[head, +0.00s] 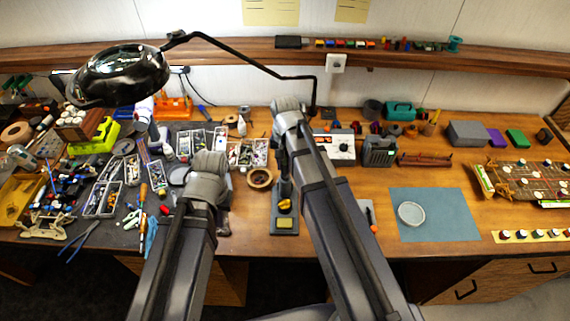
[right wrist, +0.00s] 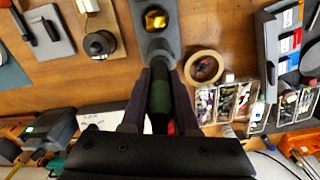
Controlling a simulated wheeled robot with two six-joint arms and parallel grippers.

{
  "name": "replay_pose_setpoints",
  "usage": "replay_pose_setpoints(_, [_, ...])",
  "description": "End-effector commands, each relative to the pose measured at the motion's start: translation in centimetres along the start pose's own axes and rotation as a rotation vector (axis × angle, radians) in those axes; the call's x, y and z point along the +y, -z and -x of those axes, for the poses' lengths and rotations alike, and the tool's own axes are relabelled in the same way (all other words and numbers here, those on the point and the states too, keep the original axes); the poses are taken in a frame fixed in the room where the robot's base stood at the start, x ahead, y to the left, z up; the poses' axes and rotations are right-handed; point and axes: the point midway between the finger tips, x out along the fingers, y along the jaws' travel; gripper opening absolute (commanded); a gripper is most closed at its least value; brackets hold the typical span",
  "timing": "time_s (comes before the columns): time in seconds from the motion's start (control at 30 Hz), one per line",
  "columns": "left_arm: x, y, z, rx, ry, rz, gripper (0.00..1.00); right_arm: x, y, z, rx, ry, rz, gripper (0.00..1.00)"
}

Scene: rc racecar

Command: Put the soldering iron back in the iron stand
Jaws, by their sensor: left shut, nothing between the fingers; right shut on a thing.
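The iron stand (head: 285,224) is on the bench in the middle of the head view, with a grey base, a yellow sponge and a yellow brass-coloured part. In the right wrist view the stand (right wrist: 172,43) is at the top centre. My right gripper (right wrist: 161,82) is shut on the soldering iron (right wrist: 160,97), whose dark green and black handle shows between the fingers. The handle lines up with the stand; its tip is hidden, and I cannot tell whether it is inside the holder. My left gripper (head: 222,222) is shut and empty, mostly hidden by its wrist, left of the stand.
A tape roll (head: 260,178) lies left of the stand. Parts trays (head: 103,198) and tools crowd the left side. A black lamp (head: 120,75) overhangs the left. A white-fronted station (head: 340,149) stands behind. The blue mat (head: 455,205) at right holds a round dish (head: 411,213).

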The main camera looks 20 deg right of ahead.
Motion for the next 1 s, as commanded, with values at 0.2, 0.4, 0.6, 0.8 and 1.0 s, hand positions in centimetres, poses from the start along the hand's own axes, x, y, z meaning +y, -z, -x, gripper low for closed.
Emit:
replay_pose_setpoints(0.2, [0.07, 0.05, -0.78, 0.0, 0.0, -0.002, 0.0, 0.0, 0.0, -0.78, 0.0, 0.0, 0.0, 0.0])
replay_pose_setpoints(0.4, [0.08, 0.05, -0.89, 0.0, 0.0, -0.002, 0.0, 0.0, 0.0, -0.9, 0.0, 0.0, 0.0, 0.0])
replay_pose_setpoints(0.6, [0.08, 0.05, -0.86, 0.0, 0.0, -0.002, 0.0, 0.0, 0.0, -0.87, 0.0, 0.0, 0.0, 0.33])
replay_pose_setpoints(0.8, [0.08, 0.05, -0.86, 0.0, 0.0, -0.002, 0.0, 0.0, 0.0, -0.87, 0.0, 0.0, 0.0, 0.55])
replay_pose_setpoints(1.0, [0.08, 0.05, -0.87, 0.0, 0.0, -0.002, 0.0, 0.0, 0.0, -0.87, 0.0, 0.0, 0.0, 0.63])
